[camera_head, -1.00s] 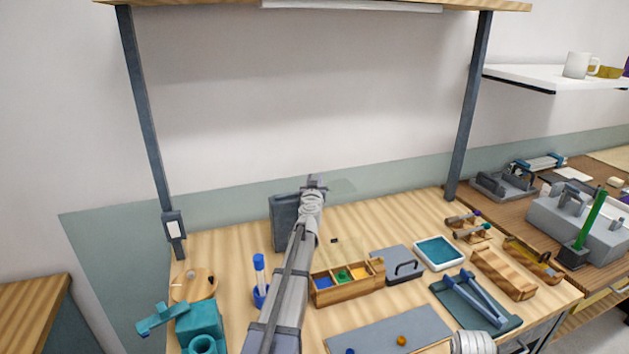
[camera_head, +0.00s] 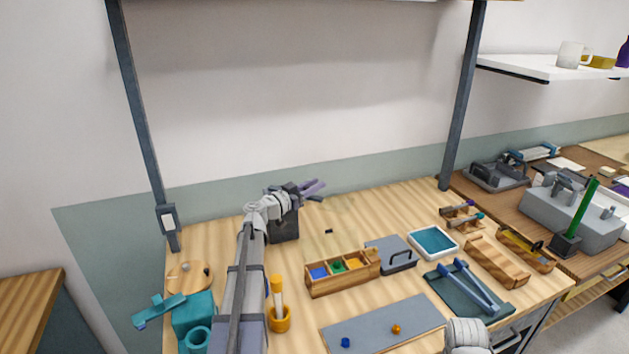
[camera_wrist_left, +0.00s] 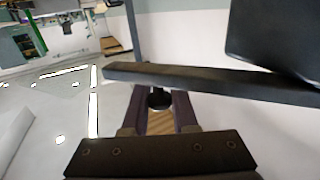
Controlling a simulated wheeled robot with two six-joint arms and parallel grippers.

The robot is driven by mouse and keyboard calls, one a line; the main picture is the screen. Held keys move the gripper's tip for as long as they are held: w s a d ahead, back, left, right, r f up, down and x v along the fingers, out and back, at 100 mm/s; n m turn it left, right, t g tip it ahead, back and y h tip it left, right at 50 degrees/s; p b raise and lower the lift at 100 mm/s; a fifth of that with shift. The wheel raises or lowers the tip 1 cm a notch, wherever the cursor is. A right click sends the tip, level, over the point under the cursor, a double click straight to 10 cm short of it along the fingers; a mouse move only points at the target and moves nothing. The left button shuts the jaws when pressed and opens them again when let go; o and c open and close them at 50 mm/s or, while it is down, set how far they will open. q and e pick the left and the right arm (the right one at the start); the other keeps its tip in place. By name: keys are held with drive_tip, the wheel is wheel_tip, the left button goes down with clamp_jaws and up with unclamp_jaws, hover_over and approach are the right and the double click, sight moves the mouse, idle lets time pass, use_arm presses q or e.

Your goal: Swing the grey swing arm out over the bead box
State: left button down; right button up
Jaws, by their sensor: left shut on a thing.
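The bead box (camera_head: 343,279) is a long wooden box with blue, green and yellow compartments, in the middle of the table in the head view. A grey upright block (camera_head: 285,228) stands behind it to the left, partly covered by my left wrist. My left gripper (camera_head: 314,190) is beside this block, behind the bead box and to its left. In the left wrist view, the swing arm (camera_wrist_left: 200,80) is a dark grey bar crossing above the fingers. The gripper (camera_wrist_left: 159,105) is shut on a small black round piece (camera_wrist_left: 159,97) below the bar.
A grey plate with a handle (camera_head: 391,254) and a teal tray (camera_head: 433,242) stand right of the bead box. An orange holder (camera_head: 279,319) stands in front, near my left arm. A small black piece (camera_head: 328,231) lies behind the box.

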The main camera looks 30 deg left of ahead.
use_arm(q)
drive_tip(key=s+m+g+h, duration=0.6)
drive_tip(key=s+m+h, duration=0.1)
drive_tip(key=s+h, duration=0.1)
drive_tip(key=shift+h, duration=0.5)
drive_tip(key=c, duration=0.7)
unclamp_jaws()
drive_tip(key=v, duration=0.7)
drive_tip(key=shift+s+a, duration=0.25)
drive_tip(key=shift+a, duration=0.05)
